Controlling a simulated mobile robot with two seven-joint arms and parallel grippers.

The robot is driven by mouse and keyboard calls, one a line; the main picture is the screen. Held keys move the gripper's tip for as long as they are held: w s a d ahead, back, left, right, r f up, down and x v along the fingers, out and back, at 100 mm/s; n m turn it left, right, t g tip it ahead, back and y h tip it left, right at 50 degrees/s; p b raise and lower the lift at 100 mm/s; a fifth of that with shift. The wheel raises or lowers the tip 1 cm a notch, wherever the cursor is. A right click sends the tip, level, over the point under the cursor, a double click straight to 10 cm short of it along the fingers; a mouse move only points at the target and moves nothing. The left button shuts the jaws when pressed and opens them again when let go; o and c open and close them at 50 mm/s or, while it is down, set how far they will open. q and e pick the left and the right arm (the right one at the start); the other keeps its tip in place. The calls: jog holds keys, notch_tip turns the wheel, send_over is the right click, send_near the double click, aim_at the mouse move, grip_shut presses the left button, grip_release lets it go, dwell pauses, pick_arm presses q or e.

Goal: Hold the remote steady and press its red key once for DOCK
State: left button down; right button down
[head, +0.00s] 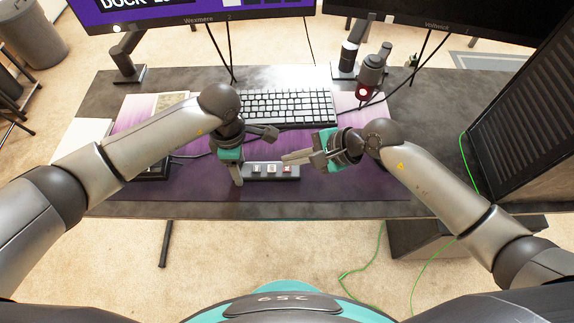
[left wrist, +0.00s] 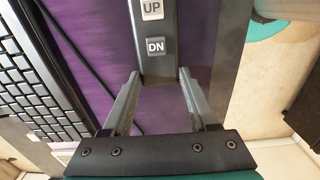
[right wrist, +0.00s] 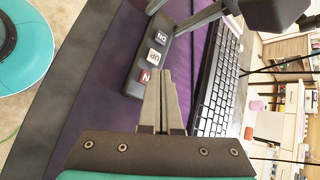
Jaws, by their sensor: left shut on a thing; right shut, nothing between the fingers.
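The remote (head: 272,178) is a dark bar with a row of keys, lying on the purple desk mat (head: 330,188) in front of the keyboard. Its DN key (left wrist: 156,46) and UP key (left wrist: 152,8) show in the left wrist view. The red key (right wrist: 146,76) is at the end nearer my right gripper. My left gripper (left wrist: 157,76) is shut on the remote's DN end, one finger on each side. My right gripper (right wrist: 160,72) is shut and empty, its tips beside the red key; whether they touch it I cannot tell.
A keyboard (head: 288,106) stands behind the remote. The left monitor (head: 190,8) shows partly cut-off "DOCK" text; the right monitor (head: 440,18) looks dark. A dark device with a red part (head: 370,75) is behind right. A black ribbed case (head: 525,110) stands at the desk's right.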

jog(key=shift+r, duration=2.5)
pick_arm(q)
jog(key=shift+c, duration=0.5)
grip_release()
